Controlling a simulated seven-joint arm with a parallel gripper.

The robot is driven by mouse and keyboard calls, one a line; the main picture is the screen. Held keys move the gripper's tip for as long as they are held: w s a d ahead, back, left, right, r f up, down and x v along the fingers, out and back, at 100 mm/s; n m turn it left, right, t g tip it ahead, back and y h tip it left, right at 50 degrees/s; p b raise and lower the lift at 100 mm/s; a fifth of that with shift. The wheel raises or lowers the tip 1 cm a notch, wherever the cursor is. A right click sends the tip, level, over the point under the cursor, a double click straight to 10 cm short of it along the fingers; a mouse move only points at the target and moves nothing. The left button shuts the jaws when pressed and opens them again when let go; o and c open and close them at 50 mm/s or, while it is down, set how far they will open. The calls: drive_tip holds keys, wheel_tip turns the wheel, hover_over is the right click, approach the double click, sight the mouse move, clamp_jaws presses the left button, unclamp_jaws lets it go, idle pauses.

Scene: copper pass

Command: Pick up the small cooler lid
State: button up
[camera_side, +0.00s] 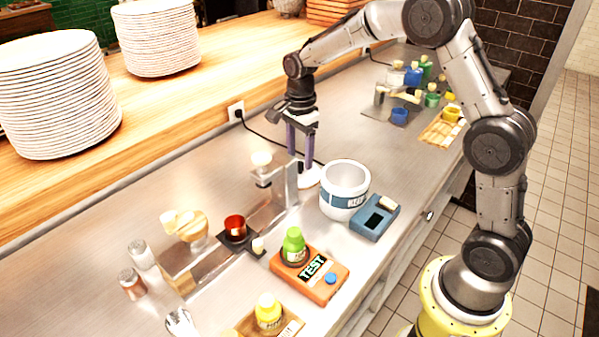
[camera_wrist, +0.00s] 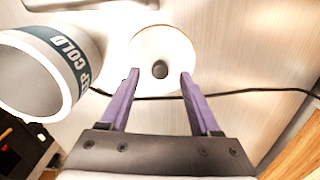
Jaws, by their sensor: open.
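The small cooler lid is a white disc (camera_wrist: 163,47) with a dark round knob at its middle, lying on the steel counter. In the side view the lid (camera_side: 308,178) shows partly behind the white cooler, with my gripper hiding some of it. My gripper (camera_wrist: 157,78) is open, its two purple fingers apart on either side of the knob as seen from the wrist. In the side view my gripper (camera_side: 303,160) points down over the lid. I cannot tell whether the fingertips touch it. The open white cooler (camera_side: 344,205) with a blue label stands right beside the lid.
A blue device (camera_side: 374,218) sits in front of the cooler. A metal stand (camera_side: 285,185) is left of the lid. An orange TEST box (camera_side: 309,273) with a green-topped item is nearer. A black cable (camera_wrist: 240,92) runs across the counter by the lid. Plate stacks (camera_side: 55,95) stand on the wooden shelf.

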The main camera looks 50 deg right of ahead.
sight(300, 169)
drive_tip(key=shift+f, duration=1.15)
clamp_jaws()
